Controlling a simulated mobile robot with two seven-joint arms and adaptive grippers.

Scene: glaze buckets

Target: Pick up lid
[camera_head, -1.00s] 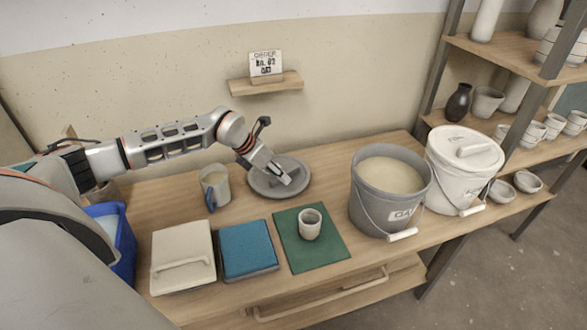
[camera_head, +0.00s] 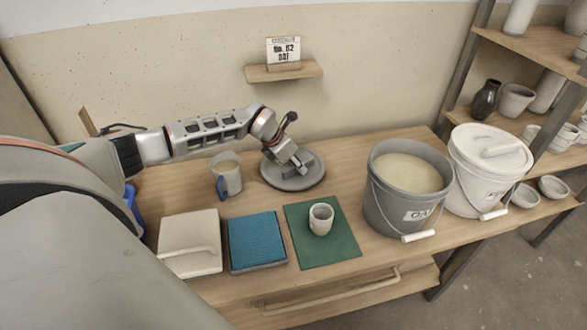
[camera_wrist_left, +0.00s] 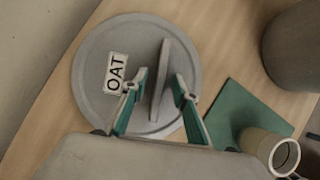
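A round grey lid (camera_head: 311,178) lies flat on the table near the wall. In the left wrist view the lid (camera_wrist_left: 97,45) carries a white label reading OAT and a raised bar handle (camera_wrist_left: 161,70) across its middle. My left gripper (camera_head: 301,164) is over the lid. In the wrist view the left gripper (camera_wrist_left: 162,82) has its two teal-padded fingers on either side of the handle, with gaps showing on both sides. A grey open bucket (camera_head: 383,207) of pale glaze stands to the right. My right gripper is out of view.
A white lidded bucket (camera_head: 472,185) stands beside the grey one. A jug (camera_head: 228,181), a pale lidded box (camera_head: 190,240), a blue-topped block (camera_head: 257,240) and a cup (camera_head: 321,219) on a green mat (camera_head: 335,248) stand near the lid. A wall shelf (camera_head: 284,72) holds a card.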

